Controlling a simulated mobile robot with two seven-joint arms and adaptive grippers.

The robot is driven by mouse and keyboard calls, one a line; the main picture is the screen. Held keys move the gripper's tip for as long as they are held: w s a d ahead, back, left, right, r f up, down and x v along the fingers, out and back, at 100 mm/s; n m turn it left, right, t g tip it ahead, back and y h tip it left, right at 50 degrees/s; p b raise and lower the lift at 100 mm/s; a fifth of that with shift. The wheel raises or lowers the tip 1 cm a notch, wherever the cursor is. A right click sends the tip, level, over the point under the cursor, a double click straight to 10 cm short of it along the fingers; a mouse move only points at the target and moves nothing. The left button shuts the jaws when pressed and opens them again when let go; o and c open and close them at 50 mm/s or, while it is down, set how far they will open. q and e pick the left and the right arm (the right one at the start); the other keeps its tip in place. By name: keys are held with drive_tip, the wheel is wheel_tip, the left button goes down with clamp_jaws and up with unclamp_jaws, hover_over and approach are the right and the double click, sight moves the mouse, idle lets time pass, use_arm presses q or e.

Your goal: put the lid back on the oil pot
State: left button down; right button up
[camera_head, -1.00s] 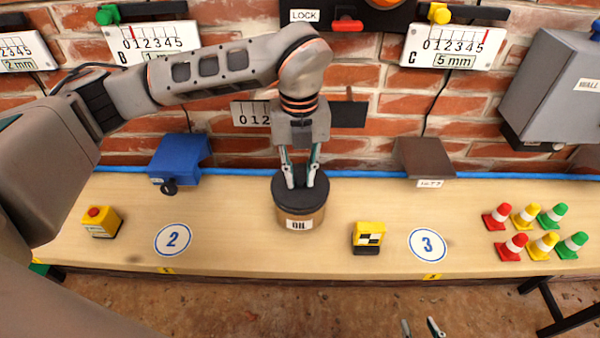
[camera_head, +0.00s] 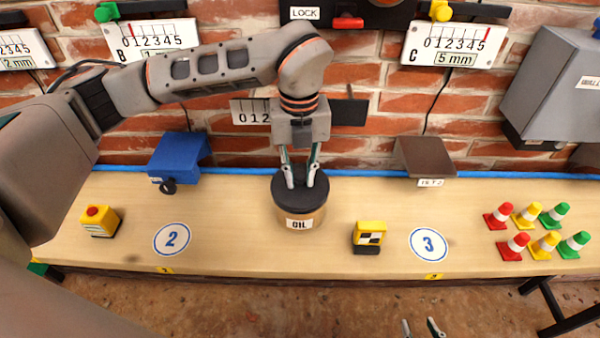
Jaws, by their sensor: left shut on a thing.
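The oil pot (camera_head: 302,224) stands upright on the bench between the 2 and 3 discs. It is a tan pot with a white OIL label. Its dark round lid (camera_head: 289,199) sits on top of the pot and covers the mouth; I see no clear gap between them. My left gripper (camera_head: 300,180) points down from above and is shut on the lid's knob, which is mostly hidden between the fingers. My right gripper (camera_head: 422,328) shows only its fingertips at the bottom edge, in front of the bench and apart from each other, with nothing seen between them.
The wooden bench (camera_head: 230,215) holds a blue bracket (camera_head: 180,155), a yellow box with a red button (camera_head: 99,221), a yellow-black block (camera_head: 369,237), a brown bracket (camera_head: 424,157) and several small cones (camera_head: 527,230). Gauges hang on the brick wall behind. Bare bench lies either side of the pot.

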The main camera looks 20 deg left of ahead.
idle(0.4)
use_arm(q)
drive_tip(key=c, duration=1.8)
unclamp_jaws()
drive_tip(key=shift+o, duration=0.2)
drive_tip(key=o, duration=0.5)
drive_tip(key=shift+c, duration=0.2)
drive_tip(key=shift+r+p, duration=0.65)
drive_tip(key=shift+r, duration=0.7)
drive_tip(key=shift+r+p, duration=0.9)
drive_tip(key=shift+r, duration=1.25)
